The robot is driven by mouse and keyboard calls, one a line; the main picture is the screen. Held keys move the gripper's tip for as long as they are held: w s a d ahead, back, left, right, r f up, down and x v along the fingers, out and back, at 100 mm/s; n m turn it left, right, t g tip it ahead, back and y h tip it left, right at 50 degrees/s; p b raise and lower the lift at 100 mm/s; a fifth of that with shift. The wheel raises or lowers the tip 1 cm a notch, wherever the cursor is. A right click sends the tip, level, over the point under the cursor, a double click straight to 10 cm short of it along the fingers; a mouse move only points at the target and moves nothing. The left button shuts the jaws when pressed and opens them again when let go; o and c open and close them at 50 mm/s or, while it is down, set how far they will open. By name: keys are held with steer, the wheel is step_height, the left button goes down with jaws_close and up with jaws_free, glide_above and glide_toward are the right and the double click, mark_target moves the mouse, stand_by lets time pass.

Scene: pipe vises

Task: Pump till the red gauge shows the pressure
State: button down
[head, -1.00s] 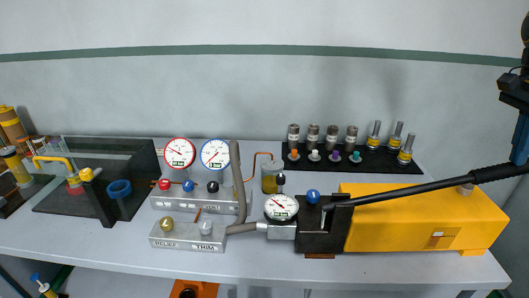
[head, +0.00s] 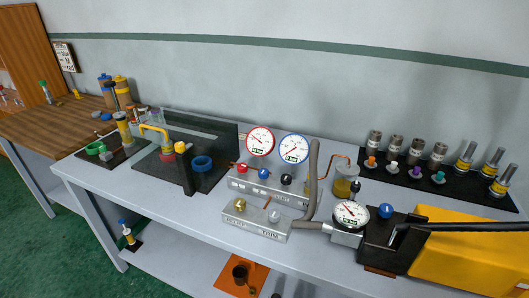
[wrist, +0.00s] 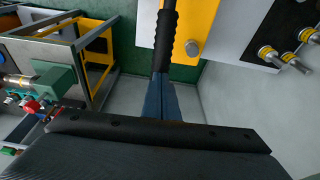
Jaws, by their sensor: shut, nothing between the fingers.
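The red-rimmed gauge (head: 260,141) stands on the back manifold block in the head view. Its needle points to the upper left; the small label is too blurred to read. The pump is a yellow body (head: 465,255) with a black front block at the right end of the bench. Its black lever (head: 465,227) runs off the right edge. My gripper (wrist: 164,80) shows in the wrist view as shut blue fingers. They line up with the lever's black grip (wrist: 166,35), which lies just beyond the tips; contact is unclear. My gripper is outside the head view.
A blue-rimmed gauge (head: 294,149) stands beside the red one. A white gauge (head: 351,213) sits by the pump block. A black rack (head: 415,172) of fittings lies behind the pump. Vise fixtures fill the bench's left.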

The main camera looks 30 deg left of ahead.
steer(key=shift+b+x, duration=1.4)
steer(key=shift+x, duration=1.55)
steer(key=b+x, duration=0.2)
steer(key=x, duration=0.2)
steer(key=shift+f+b, duration=0.3)
steer(key=shift+f, duration=0.2)
